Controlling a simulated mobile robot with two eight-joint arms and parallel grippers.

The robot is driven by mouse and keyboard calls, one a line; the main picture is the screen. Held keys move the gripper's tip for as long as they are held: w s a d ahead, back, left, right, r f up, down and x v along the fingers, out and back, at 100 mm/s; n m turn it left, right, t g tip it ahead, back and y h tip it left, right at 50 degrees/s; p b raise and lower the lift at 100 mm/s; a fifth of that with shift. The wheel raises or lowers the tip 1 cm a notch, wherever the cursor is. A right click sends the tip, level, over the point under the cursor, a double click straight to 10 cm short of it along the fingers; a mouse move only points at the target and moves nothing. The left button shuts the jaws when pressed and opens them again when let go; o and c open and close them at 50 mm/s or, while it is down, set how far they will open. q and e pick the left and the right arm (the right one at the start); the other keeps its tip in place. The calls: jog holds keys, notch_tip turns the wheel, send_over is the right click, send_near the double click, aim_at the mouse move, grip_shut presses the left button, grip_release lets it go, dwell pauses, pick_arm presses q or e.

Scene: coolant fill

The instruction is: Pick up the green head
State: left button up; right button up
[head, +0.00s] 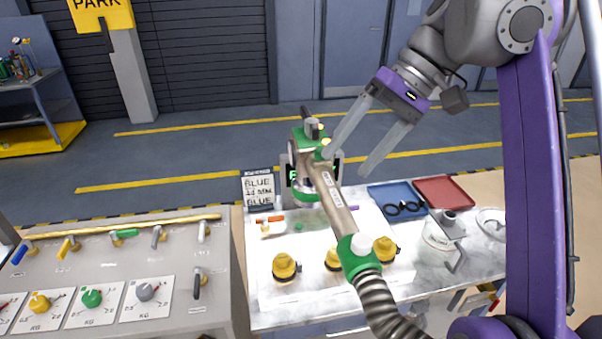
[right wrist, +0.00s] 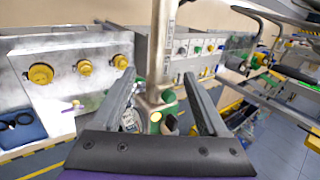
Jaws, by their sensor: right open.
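The green head (head: 302,138) is at the far end of a grey metal tube (head: 340,207) above the back of the white workbench. A dark holder stands behind it; I cannot tell whether they touch. The tube has a green collar (head: 358,262) and a ribbed hose at its near end. My right gripper (head: 346,165) is open and empty, its fingers pointing down-left just right of the head. In the right wrist view, the green head (right wrist: 168,97) and the tube show between the open fingers (right wrist: 160,77). My left gripper is not in view.
Yellow knobs (head: 286,268) sit on the workbench below the tube. Blue (head: 385,192) and red (head: 444,191) trays lie to the right, near a white can (head: 437,236). A grey control panel (head: 130,255) is at left.

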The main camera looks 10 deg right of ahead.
aim_at(334, 181)
jog(key=b+x, duration=0.2)
jog(key=x, duration=0.3)
jog(key=shift+s+f, duration=0.2)
jog(key=shift+f, duration=0.1)
jog(key=shift+a+f, duration=0.15)
jog(key=shift+a, duration=0.05)
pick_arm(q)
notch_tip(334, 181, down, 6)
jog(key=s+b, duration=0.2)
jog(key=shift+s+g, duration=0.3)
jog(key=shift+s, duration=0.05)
pick_arm(e)
jog(key=x, duration=0.4)
jog(key=shift+w+a+f, duration=0.15)
jog(key=shift+a+f, duration=0.05)
jog(key=shift+a, duration=0.05)
jog(key=shift+w, duration=0.15)
jog(key=c, duration=0.5)
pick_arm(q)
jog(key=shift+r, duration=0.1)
pick_arm(e)
grip_shut()
